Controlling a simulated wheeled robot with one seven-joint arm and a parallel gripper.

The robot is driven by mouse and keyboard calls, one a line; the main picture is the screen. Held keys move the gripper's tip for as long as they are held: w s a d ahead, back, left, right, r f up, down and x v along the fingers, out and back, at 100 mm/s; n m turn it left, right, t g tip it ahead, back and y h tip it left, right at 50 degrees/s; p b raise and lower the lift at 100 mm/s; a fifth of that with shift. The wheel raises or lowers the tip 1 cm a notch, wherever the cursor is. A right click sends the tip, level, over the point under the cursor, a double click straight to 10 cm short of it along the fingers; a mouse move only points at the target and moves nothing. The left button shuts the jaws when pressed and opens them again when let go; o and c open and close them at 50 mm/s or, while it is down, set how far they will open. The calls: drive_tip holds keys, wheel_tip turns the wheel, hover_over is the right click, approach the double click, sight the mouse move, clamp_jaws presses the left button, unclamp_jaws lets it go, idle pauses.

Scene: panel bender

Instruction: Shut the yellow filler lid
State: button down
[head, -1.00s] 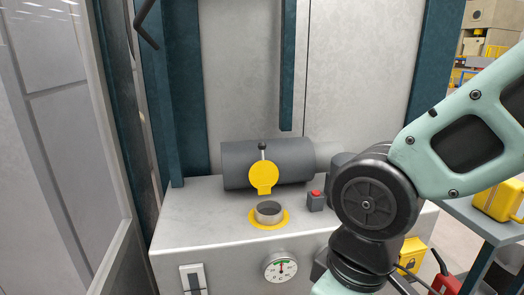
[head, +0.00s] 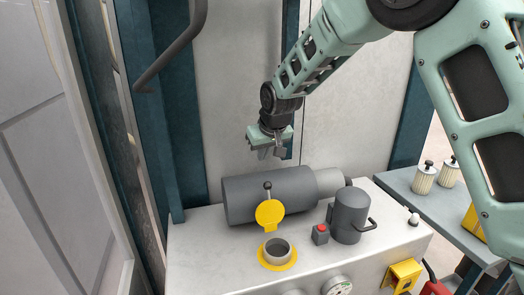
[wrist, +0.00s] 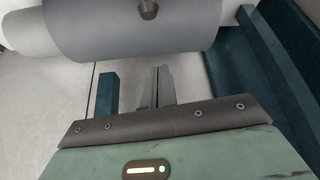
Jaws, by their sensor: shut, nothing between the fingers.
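The yellow filler lid (head: 270,213) stands open, tilted up behind the filler neck (head: 277,250), with its flat round face toward me in the head view. A dark knob on a short stem (head: 267,187) rises at its top edge. The neck is an open grey ring on a yellow base. My gripper (head: 270,154) is shut and empty, above and behind the grey cylinder (head: 270,193), apart from the lid. In the wrist view the shut fingers (wrist: 162,88) point toward the grey cylinder (wrist: 130,28); the yellow lid does not show there.
A gauge (head: 337,286) is on the front. A dark bent bar (head: 175,50) hangs at upper left. The cabinet top left of the neck is clear.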

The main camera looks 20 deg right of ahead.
sight(268, 202)
drive_tip(key=p+x, duration=0.2)
drive_tip(key=x, duration=0.4)
drive_tip(key=shift+w+f, duration=0.15)
drive_tip(key=shift+f, duration=0.05)
drive_tip(key=shift+f+p, duration=0.35)
drive_tip(key=shift+p, duration=0.15)
drive_tip(key=s, duration=0.1)
drive_tip(key=s+p, duration=0.1)
drive_tip(key=shift+s+d, duration=0.2)
drive_tip(key=shift+s, duration=0.1)
drive_tip(key=shift+s+f, duration=0.35)
drive_tip(key=shift+s, duration=0.15)
drive_tip(key=shift+s+d+f, duration=0.1)
